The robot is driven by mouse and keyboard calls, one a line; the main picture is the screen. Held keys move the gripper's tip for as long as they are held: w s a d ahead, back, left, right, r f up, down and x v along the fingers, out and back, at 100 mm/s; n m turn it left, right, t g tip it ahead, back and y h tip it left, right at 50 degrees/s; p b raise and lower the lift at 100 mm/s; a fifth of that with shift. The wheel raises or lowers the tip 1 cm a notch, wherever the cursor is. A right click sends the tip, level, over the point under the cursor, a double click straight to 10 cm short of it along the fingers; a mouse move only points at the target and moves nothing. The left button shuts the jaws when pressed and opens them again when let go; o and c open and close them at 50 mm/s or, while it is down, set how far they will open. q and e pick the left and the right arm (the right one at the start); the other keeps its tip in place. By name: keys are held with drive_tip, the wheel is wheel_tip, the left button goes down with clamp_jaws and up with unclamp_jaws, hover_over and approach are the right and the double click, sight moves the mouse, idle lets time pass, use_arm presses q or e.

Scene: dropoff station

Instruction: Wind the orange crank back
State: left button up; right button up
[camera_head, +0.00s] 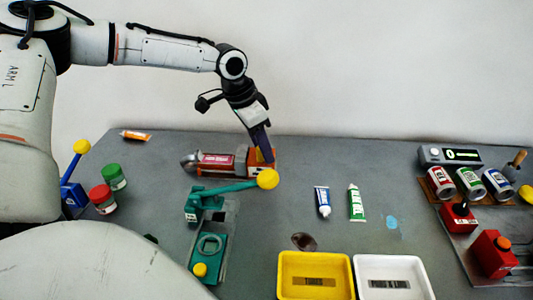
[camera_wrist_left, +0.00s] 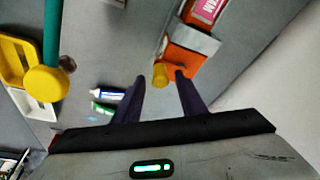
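The orange crank (camera_wrist_left: 186,56) shows in the left wrist view, with a yellow knob (camera_wrist_left: 160,74) at its near side. In the head view the orange part (camera_head: 256,170) sits at the right end of a grey device with a red label (camera_head: 217,163). My left gripper (camera_head: 264,158) is down at the orange part and hides some of it. In the left wrist view my left gripper (camera_wrist_left: 159,78) is open, with the yellow knob in the gap between its fingertips. I cannot tell whether either finger touches the knob. My right gripper is not in view.
A green lever with a yellow ball (camera_head: 268,178) stands just in front of the crank. A blue tube (camera_head: 322,202) and a green tube (camera_head: 357,203) lie to the right. A yellow tray (camera_head: 286,294) and white tray (camera_head: 363,293) are at the front.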

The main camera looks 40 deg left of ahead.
use_arm(q)
wheel_tip(320, 180, up, 2)
drive_tip(key=shift+r+p, duration=0.2)
drive_tip(key=shift+p, duration=0.5)
drive_tip(key=shift+r, duration=1.4)
